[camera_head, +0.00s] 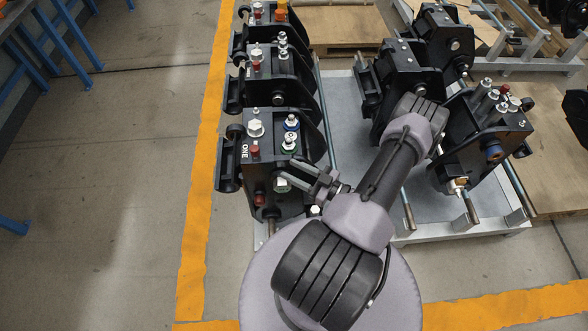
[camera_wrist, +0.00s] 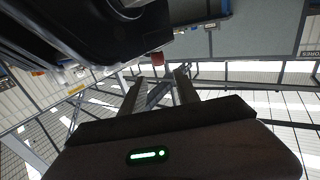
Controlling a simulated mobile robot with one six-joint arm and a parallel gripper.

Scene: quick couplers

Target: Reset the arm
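My arm reaches forward from the bottom centre of the head view. My gripper (camera_head: 300,176) is at the right side of the nearest left coupler block (camera_head: 262,181), which is black and marked "ONE". In the wrist view, my gripper (camera_wrist: 159,78) shows two fingers apart, with nothing clearly held between them. A small red part (camera_wrist: 158,59) of the equipment shows just beyond the fingertips. In the head view I cannot tell whether the fingers touch the block.
More black coupler blocks (camera_head: 271,77) with caps and fittings stand in a row behind. Other black units (camera_head: 486,122) stand to the right on a pale rack (camera_head: 460,228). Orange floor lines (camera_head: 196,230) mark the area. The floor (camera_head: 110,180) at left is clear.

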